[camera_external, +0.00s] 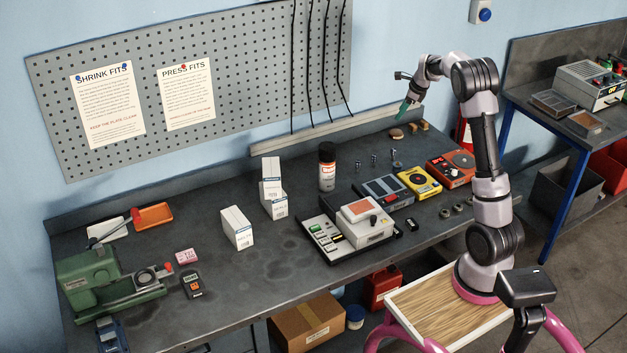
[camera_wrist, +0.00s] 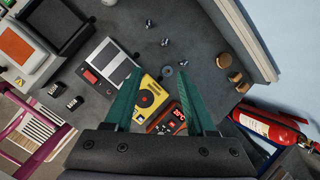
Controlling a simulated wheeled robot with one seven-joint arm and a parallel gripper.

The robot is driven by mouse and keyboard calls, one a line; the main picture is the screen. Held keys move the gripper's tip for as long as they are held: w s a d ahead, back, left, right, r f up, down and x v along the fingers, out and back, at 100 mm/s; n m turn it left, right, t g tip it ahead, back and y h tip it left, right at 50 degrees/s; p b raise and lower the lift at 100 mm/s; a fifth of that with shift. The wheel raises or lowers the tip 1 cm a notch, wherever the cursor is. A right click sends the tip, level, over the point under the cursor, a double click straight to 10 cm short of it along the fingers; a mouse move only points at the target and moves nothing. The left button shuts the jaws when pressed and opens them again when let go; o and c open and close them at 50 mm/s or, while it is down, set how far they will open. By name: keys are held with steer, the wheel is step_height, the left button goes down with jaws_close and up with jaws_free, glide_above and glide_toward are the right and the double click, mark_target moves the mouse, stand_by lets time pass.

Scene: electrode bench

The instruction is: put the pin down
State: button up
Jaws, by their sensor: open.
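My gripper (camera_external: 404,108) is raised above the back right of the bench, its green fingers pointing down. In the wrist view my gripper (camera_wrist: 159,74) is open, with no pin visible between the fingers. Several small metal pins stand on the bench behind the devices, among them one pin (camera_external: 374,159) and another pin (camera_external: 394,154). In the wrist view a pin (camera_wrist: 149,24) and a second pin (camera_wrist: 165,42) show beyond the fingertips, apart from them. I cannot tell which pin the task means.
A grey two-panel device (camera_external: 383,190), a yellow device (camera_external: 419,181) and an orange-red device (camera_external: 450,167) stand in front of the pins. A spray can (camera_external: 327,167) is left of them. Brown round pieces (camera_external: 396,134) lie near the back ledge. Bare bench surrounds the pins.

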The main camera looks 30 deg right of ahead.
steer(key=s+a+r+n+t+y, duration=0.1)
steer(key=s+a+r+n, duration=0.5)
steer(key=s, duration=0.4)
steer(key=s+a+r+n, duration=0.5)
steer(key=s+a+r, duration=0.1)
steer(key=s, duration=0.3)
steer(key=s+a+f+n, duration=0.1)
steer(key=s+a+n, duration=0.2)
steer(key=s+n, duration=0.3)
steer(key=s+a+f+n+t, duration=0.1)
steer(key=s+a+n, duration=0.2)
steer(key=s, duration=1.1)
steer(key=n, duration=0.3)
steer(key=shift+n, duration=0.3)
steer(key=shift+w+a, duration=0.1)
